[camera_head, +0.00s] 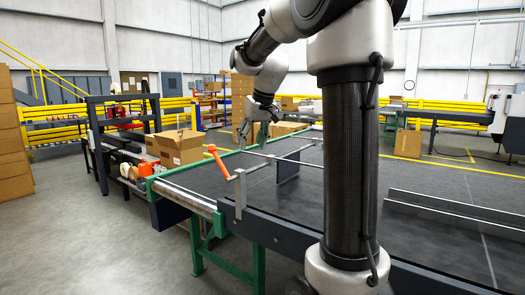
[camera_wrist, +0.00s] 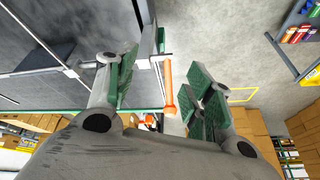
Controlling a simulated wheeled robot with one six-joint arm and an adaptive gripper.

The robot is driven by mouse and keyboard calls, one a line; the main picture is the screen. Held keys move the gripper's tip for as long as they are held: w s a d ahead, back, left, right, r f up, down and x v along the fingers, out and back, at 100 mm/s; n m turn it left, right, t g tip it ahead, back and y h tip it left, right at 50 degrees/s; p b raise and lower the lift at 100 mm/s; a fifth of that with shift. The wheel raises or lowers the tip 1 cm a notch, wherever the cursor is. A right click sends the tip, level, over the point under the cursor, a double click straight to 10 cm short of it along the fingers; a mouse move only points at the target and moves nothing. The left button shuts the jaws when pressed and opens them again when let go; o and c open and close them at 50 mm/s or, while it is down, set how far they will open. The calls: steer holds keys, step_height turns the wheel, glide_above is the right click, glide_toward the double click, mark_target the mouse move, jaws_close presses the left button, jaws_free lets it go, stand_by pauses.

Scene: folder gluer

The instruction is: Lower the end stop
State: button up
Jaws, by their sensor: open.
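An orange crank handle (camera_head: 215,158) sticks up at a tilt from a grey bracket (camera_head: 240,192) on the near edge of a dark table. A thin rod runs from the bracket across the table, and a dark upright plate (camera_head: 288,168), which looks like the end stop, hangs from the rods. My gripper (camera_head: 256,130) points down behind and to the right of the handle, apart from it in the head view. In the wrist view the orange handle (camera_wrist: 169,88) shows in the gap between my open, green-padded fingers. Contact with either finger cannot be seen.
The dark table (camera_head: 420,178) has a green-edged rail and a long low metal guide (camera_head: 455,207) at right. Cardboard boxes (camera_head: 180,148) stand on a bench behind the handle. Grey floor (camera_head: 110,235) is clear at left.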

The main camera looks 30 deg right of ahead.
steer(key=s+a, duration=0.4)
steer(key=s, duration=0.8)
steer(key=shift+s+a, duration=0.15)
steer(key=shift+a, duration=0.1)
steer(key=shift+f, duration=0.1)
steer(key=s+a+f, duration=0.1)
steer(key=s+f, duration=0.3)
steer(key=s, duration=0.4)
steer(key=s+a+f+n, duration=0.1)
steer(key=s+a+f, duration=0.1)
steer(key=s+f, duration=0.2)
steer(key=s, duration=0.3)
steer(key=shift+s, duration=0.4)
steer(key=shift+c, duration=0.3)
